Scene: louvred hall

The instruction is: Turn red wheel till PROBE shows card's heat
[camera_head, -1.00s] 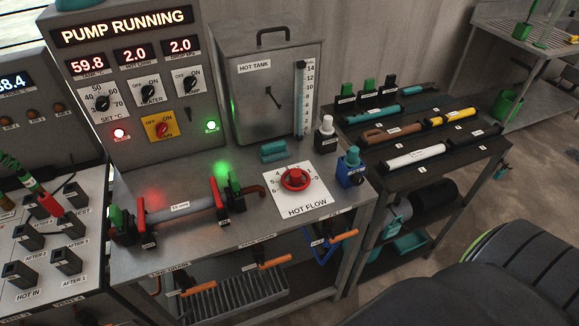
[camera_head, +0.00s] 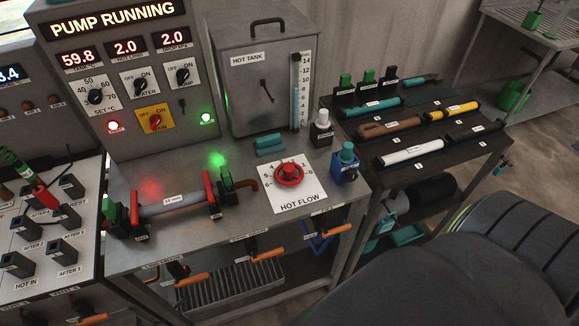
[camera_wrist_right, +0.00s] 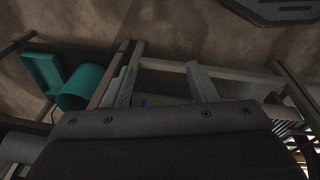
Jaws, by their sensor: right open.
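The red wheel (camera_head: 288,173) sits on the white HOT FLOW plate (camera_head: 299,204) on the bench, right of the clamped pipe (camera_head: 178,204). No gripper is on it. A blue-lit display (camera_head: 9,75) is cut by the left edge; only "3.4" shows, and its label is unreadable. A red-and-green probe plug (camera_head: 43,195) stands in the left socket panel. No card with a heat value is legible. My right gripper (camera_wrist_right: 163,85) is open and empty in the wrist view, with framing and floor beyond it. My left gripper is not in view.
The pump cabinet (camera_head: 118,115) reads PUMP RUNNING, 59.8, 2.0 and 2.0. The hot tank (camera_head: 247,88) stands behind the wheel. A blue fitting (camera_head: 346,168) and a white-capped fitting (camera_head: 322,130) are close by. The dark rack (camera_head: 440,133) holds tubes. Orange-handled valves (camera_head: 265,255) hang below.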

